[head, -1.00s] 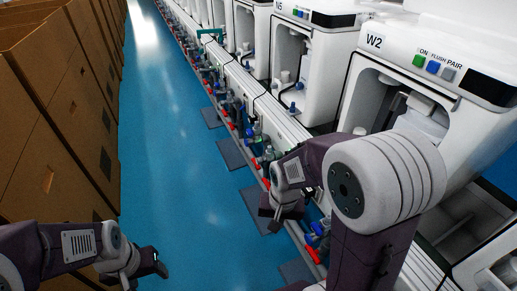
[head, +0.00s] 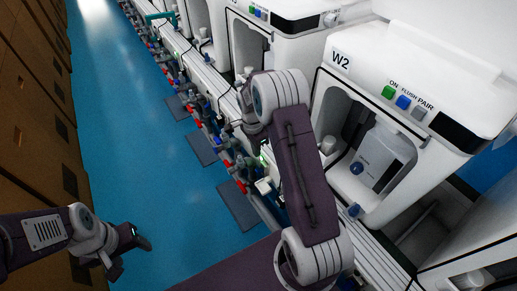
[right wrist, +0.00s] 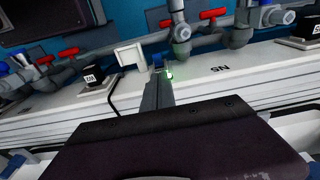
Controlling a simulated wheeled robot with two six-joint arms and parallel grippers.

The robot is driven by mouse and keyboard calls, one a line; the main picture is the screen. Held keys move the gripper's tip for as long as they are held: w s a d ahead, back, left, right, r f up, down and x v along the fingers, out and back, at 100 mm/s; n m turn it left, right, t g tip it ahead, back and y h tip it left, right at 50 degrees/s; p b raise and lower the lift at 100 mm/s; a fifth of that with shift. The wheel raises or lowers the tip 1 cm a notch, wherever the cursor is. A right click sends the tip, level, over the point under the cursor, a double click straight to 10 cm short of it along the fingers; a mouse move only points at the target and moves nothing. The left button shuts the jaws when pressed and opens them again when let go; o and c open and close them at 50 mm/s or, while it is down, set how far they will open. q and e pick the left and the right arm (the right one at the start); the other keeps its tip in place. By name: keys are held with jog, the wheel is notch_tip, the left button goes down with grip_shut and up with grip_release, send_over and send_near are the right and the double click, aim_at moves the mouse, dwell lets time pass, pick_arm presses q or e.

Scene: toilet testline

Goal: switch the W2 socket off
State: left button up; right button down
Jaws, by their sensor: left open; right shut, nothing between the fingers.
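The W2 station (head: 345,62) is a white unit on the right of the head view, with green, blue and grey buttons on top. In the right wrist view, my right gripper (right wrist: 160,84) is shut and empty. Its tips are close to a small green light (right wrist: 169,75) on the white rail; I cannot tell whether they touch. A white block (right wrist: 130,55) stands just left of the tips. I cannot tell which part is the W2 socket. The right fingertips are hidden in the head view. My left gripper (head: 135,238) is open and empty over the blue floor.
Pipes with red-handled valves (right wrist: 214,14) run along the rail (right wrist: 245,82). Black labelled boxes (right wrist: 93,75) and a black cable are close by. Brown boxes (head: 30,110) line the left side. The blue floor (head: 130,130) between is largely clear.

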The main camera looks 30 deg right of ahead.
aim_at(259, 170)
jog(key=f+b, duration=0.1)
jog(key=f, duration=0.2)
jog(key=f+b, duration=0.1)
jog(key=f, duration=0.2)
jog(key=f+b, duration=0.2)
jog(key=f, duration=0.1)
jog(key=shift+s+d+f, duration=0.2)
jog(key=shift+s+f, duration=0.1)
pick_arm(q)
jog(key=f, duration=0.3)
jog(key=shift+s+a+f, duration=0.15)
jog(key=shift+s+f, duration=0.2)
jog(key=shift+f, duration=0.05)
